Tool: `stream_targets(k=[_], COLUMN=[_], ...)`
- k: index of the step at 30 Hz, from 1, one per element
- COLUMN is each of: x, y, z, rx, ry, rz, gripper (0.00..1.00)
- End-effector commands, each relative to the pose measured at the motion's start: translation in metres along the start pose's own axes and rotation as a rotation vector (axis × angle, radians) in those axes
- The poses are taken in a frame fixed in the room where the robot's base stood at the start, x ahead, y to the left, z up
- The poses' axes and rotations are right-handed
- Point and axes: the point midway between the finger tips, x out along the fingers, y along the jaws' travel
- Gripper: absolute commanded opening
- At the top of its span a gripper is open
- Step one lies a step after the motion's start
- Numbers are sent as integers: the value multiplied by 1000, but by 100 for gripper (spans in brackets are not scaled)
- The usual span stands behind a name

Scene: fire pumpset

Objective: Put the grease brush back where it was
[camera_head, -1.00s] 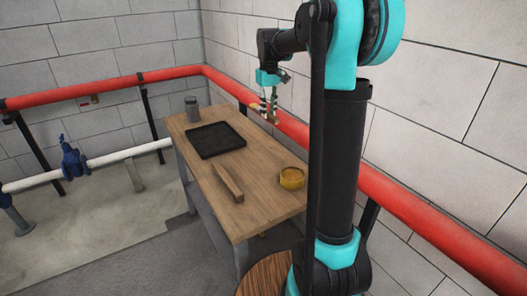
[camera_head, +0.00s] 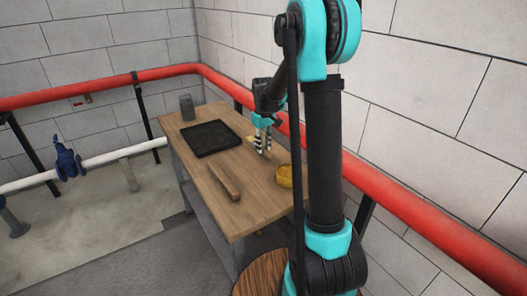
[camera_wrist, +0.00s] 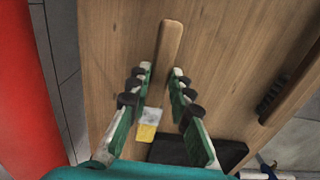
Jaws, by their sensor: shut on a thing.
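The grease brush (camera_wrist: 168,48) has a wooden handle, a pale ferrule and yellow bristles (camera_wrist: 146,132). My gripper (camera_wrist: 160,78) is shut on the brush's handle. In the wrist view the handle end points to the top and the bristles towards the black tray. In the head view my gripper (camera_head: 263,152) is low over the right part of the wooden table (camera_head: 262,192), behind the yellow pot (camera_head: 285,177). The bristle end (camera_head: 250,139) sticks out to the left. I cannot tell whether the brush touches the table.
A black tray (camera_head: 210,138) and a grey cylinder (camera_head: 187,107) are at the table's far end. A wooden-handled brush with dark bristles (camera_wrist: 290,88) lies near the table's left edge in the head view. A red pipe (camera_head: 225,83) runs along the wall behind.

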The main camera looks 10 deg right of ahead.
Motion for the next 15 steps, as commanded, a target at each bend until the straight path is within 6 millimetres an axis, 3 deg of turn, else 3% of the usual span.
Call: stream_targets(k=[5, 15], x=[23, 26], y=[0, 0], z=[0, 0], rx=[0, 0], ry=[0, 0], rz=[0, 0], gripper=[0, 0])
